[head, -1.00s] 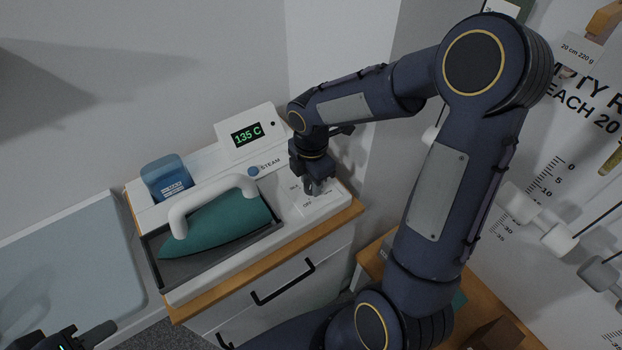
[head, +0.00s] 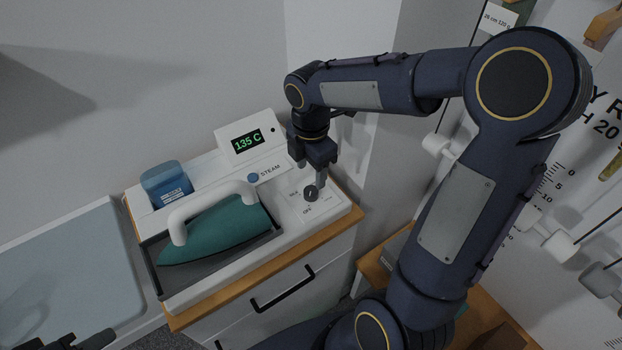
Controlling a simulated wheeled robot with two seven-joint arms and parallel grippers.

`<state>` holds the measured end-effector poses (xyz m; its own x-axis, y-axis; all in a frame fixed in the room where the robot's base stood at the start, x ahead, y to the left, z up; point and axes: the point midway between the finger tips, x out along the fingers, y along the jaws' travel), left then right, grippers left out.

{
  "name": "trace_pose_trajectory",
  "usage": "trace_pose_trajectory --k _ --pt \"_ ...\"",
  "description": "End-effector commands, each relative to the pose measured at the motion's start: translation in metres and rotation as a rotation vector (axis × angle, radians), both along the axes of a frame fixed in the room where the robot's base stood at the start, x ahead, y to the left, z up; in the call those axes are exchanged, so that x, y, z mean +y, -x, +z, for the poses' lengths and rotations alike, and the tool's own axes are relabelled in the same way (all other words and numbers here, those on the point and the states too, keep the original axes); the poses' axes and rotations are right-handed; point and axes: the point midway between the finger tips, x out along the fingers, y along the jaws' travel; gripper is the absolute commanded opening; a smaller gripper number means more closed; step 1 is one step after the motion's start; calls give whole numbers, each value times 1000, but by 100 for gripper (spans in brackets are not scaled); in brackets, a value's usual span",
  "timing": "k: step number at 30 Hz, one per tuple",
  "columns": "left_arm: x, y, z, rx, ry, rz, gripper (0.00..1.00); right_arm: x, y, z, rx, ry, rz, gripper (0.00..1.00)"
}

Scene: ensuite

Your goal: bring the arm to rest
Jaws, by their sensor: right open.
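My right gripper (head: 312,176) is open and empty, pointing down just above the steam station's right end. Below its fingertips is a dark round knob (head: 310,193) on a white panel with small lettering around it. The fingers look clear of the knob, though the gap is small in this view. My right arm arches in from the right side. Part of my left gripper (head: 82,341) shows at the bottom left corner; its fingertips cannot be made out.
A teal iron (head: 220,232) with a white handle lies in the dark tray of the white station (head: 200,290). A blue water tank (head: 166,182) and a display (head: 247,141) reading 135 C stand behind. An ironing board (head: 70,260) is left. Wall weights (head: 550,238) hang right.

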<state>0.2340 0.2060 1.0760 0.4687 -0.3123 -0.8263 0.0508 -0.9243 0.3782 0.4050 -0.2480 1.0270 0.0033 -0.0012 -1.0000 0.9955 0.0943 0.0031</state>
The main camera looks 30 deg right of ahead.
Motion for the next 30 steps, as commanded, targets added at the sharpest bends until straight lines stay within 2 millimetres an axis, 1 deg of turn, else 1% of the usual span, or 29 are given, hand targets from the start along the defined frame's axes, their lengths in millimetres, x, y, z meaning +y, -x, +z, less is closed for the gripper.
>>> trace_pose_trajectory --k 1,5,19,22,23,26,29,30 --pt "0 0 0 0 0 0 36 0 0 5 -1 0 0 54" --pt "0 0 -1 0 0 0 36 0 0 12 1 -1 0 54" --pt "0 0 0 0 0 0 36 0 0 13 2 -1 -1 54" --pt "0 0 0 0 0 0 36 0 4 16 -7 -6 -31 54" --pt "0 0 0 0 0 0 36 0 7 18 -12 -9 -57 54" --pt "0 0 0 0 0 0 36 -1 26 30 -52 -42 -224 54" --pt "0 0 0 0 0 0 36 1 57 44 -102 -113 -500 54" --pt "0 0 0 0 0 0 36 4 71 49 -119 -153 -626 54"
